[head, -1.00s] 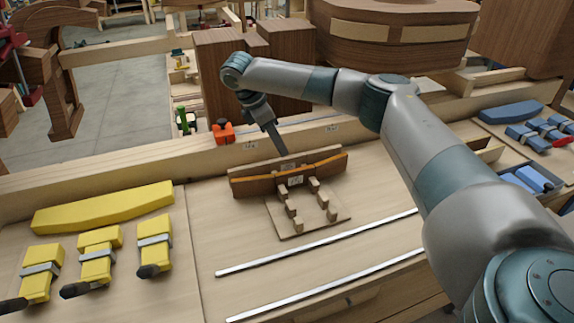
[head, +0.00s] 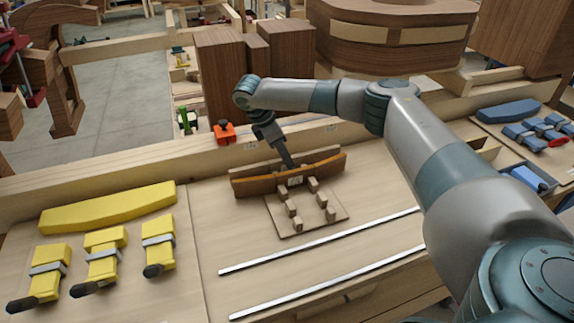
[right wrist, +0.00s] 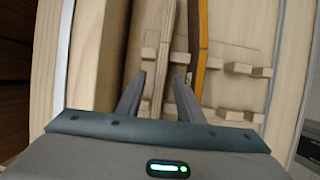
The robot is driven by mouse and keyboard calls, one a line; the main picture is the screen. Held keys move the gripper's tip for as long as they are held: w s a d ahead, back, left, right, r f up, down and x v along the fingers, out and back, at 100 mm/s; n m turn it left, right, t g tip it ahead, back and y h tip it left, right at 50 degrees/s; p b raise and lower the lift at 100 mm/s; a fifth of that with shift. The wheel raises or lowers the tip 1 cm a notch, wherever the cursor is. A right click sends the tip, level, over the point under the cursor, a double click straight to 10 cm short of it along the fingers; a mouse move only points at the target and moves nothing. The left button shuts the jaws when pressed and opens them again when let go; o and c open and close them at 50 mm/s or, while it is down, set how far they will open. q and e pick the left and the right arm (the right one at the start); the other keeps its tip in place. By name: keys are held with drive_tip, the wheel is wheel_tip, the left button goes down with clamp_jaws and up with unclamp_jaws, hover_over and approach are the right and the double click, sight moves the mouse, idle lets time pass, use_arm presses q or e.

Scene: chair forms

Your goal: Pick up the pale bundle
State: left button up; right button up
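The pale bundle (head: 322,154) is a long, thin stack of wooden strips standing on edge on the workbench, just behind a darker, orange-edged bundle (head: 262,187). My right gripper (head: 291,166) reaches down to it from behind, near its middle. In the right wrist view, the open fingers (right wrist: 160,77) sit on either side of the pale bundle (right wrist: 160,58), with the darker bundle (right wrist: 198,45) just beyond the right finger. I cannot tell whether either finger touches it. My left gripper is not in view.
A pegged wooden board (head: 305,217) lies in front of the bundles. Two metal rails (head: 320,241) cross the bench. Yellow clamps (head: 103,258) and a yellow form (head: 108,207) are at left, blue clamps (head: 525,136) at right. An orange clamp (head: 224,132) stands behind.

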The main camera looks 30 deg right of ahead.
drive_tip(key=shift+f+p, duration=0.2)
drive_tip(key=shift+p, duration=0.35)
idle(0.9)
drive_tip(key=shift+c, duration=0.6)
clamp_jaws()
